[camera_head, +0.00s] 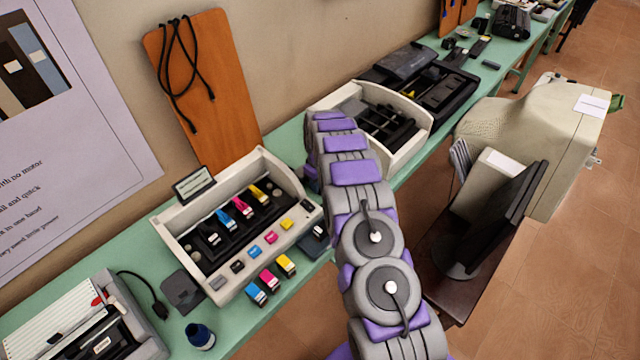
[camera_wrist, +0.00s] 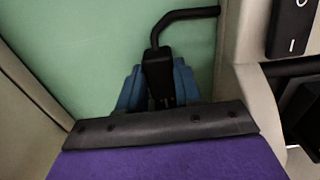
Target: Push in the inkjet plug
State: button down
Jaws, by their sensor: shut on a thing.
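A black plug (camera_wrist: 158,75) with a bent black cable is between the blue fingertips of my gripper (camera_wrist: 158,98) in the wrist view. My gripper is shut on it, and the black edge of the gripper hides the plug's lower end. To the right is a beige casing (camera_wrist: 242,105) with a dark socket-like recess (camera_wrist: 303,112), partly cut off by the frame edge. The plug is apart from this recess. In the head view, the opened inkjet printer (camera_head: 182,258) with colored cartridges sits left of my arm. The gripper end is hidden there.
A black rocker switch (camera_wrist: 292,28) sits above the recess. A second open beige printer (camera_head: 418,138) stands right of my arm on the green table (camera_head: 226,338).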

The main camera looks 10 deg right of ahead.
jog(key=shift+w+a+r, duration=0.1)
jog(key=shift+w+a, duration=0.05)
jog(key=shift+w, duration=0.35)
jog(key=shift+w+a, duration=0.5)
jog(key=shift+w+a+r, duration=0.1)
jog(key=shift+w+a, duration=0.05)
jog(key=shift+w, duration=0.1)
jog(key=c, duration=0.9)
grip_release()
jog(key=shift+w+a, duration=0.1)
jog(key=shift+c, duration=0.2)
jog(key=shift+o, duration=0.9)
